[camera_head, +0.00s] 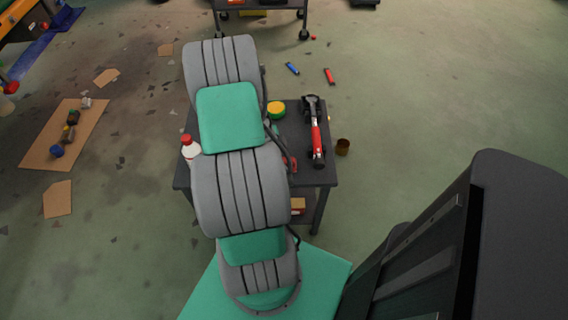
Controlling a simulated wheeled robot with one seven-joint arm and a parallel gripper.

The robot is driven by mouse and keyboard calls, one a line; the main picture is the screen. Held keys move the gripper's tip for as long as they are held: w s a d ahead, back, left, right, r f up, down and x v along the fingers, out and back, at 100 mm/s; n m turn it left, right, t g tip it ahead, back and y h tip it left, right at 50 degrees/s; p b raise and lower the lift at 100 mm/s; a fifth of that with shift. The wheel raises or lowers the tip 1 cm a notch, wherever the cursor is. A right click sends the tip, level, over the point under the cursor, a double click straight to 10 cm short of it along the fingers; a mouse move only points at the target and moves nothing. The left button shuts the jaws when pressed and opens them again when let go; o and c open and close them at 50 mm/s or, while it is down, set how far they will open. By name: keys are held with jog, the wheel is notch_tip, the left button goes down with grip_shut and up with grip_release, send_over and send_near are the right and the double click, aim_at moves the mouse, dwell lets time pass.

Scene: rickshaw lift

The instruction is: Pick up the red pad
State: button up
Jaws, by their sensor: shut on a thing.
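My grey and green arm reaches up the middle of the picture, over a dark work table (305,180). My gripper does not show; the arm links hide that part of the scene. I cannot make out a thing that is clearly the red pad. A small red item (293,165) shows at the arm's right edge over the table, partly hidden, and its shape is too small to tell.
On the table are a red-and-black tool (316,135), a yellow-and-green round item (276,110) and a red-capped white bottle (190,149). Blue (292,68) and red (329,76) items lie on the floor.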

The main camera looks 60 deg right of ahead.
aim_at(286, 159)
jog(key=c, duration=0.3)
jog(key=shift+r, duration=0.3)
notch_tip(286, 159, up, 2)
jog(key=shift+d+r, duration=0.1)
jog(key=shift+r, duration=0.15)
jog(key=w+a+r+p, duration=0.1)
jog(key=w+a+r, duration=0.2)
jog(key=a+r, duration=0.7)
jog(key=a, duration=0.3)
jog(key=shift+w+a, duration=0.3)
jog(key=shift+a, duration=0.05)
